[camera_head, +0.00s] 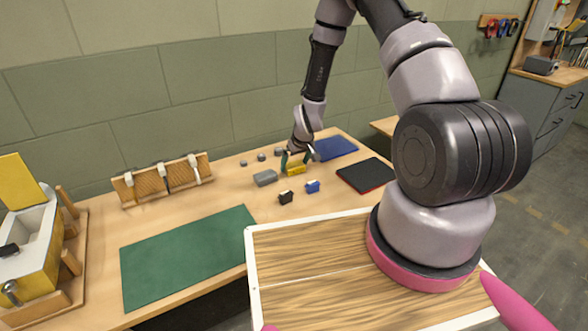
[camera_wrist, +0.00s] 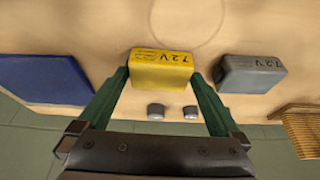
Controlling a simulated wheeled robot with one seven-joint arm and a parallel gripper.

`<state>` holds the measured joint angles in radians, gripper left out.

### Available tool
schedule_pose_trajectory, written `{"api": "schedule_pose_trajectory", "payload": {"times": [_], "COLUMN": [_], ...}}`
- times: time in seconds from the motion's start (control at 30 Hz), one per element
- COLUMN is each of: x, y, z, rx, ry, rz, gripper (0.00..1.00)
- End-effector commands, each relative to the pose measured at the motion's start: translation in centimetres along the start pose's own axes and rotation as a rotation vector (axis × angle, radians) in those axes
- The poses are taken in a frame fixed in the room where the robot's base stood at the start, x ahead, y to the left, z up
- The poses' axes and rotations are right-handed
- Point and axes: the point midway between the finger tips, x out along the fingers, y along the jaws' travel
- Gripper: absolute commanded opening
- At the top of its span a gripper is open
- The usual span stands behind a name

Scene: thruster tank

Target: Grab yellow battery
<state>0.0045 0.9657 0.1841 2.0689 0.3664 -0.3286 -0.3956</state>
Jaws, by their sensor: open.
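The yellow battery (camera_head: 295,168) is a small yellow block on the wooden table, below my gripper (camera_head: 299,158). In the wrist view the yellow battery (camera_wrist: 164,70), marked 7.2V, lies ahead between the two green fingertips of my gripper (camera_wrist: 160,80). The fingers are apart, one near each end of the battery, and do not clearly touch it. A grey battery (camera_head: 265,178) of similar shape lies to the left in the head view; it also shows on the right in the wrist view (camera_wrist: 249,73).
A blue mat (camera_head: 336,147) and a black, red-edged mat (camera_head: 366,175) lie to the right. Small black (camera_head: 286,197) and blue (camera_head: 313,187) blocks lie in front. A green mat (camera_head: 185,258) and a wooden rack (camera_head: 163,180) are to the left. Several small grey pieces sit behind.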

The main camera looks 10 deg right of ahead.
Motion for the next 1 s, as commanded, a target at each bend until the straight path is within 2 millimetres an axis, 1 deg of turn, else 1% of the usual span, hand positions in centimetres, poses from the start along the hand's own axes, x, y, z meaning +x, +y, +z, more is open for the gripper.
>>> {"api": "schedule_pose_trajectory", "payload": {"times": [0.23,0.27,0.3,0.37,0.4,0.47,0.77,0.87,1.0], "x": [0.2,0.2,0.2,0.2,0.2,0.2,-0.1,-0.8,-2.8], "y": [0.0,0.0,0.0,0.0,0.0,0.0,0.0,0.0,0.0], "z": [0.0,0.0,0.0,0.0,0.0,0.0,-0.2,-0.5,-1.4], "rx": [0.000,0.000,0.000,0.000,0.000,0.000,-0.001,-0.002,-0.004], "ry": [0.000,0.000,0.000,0.000,0.000,0.000,0.002,0.004,0.005], "rz": [0.000,0.000,0.000,0.000,0.000,0.000,0.001,0.001,0.002], "gripper": [1.00,0.89,0.73,0.50,0.35,0.12,0.12,0.12,0.12]}}
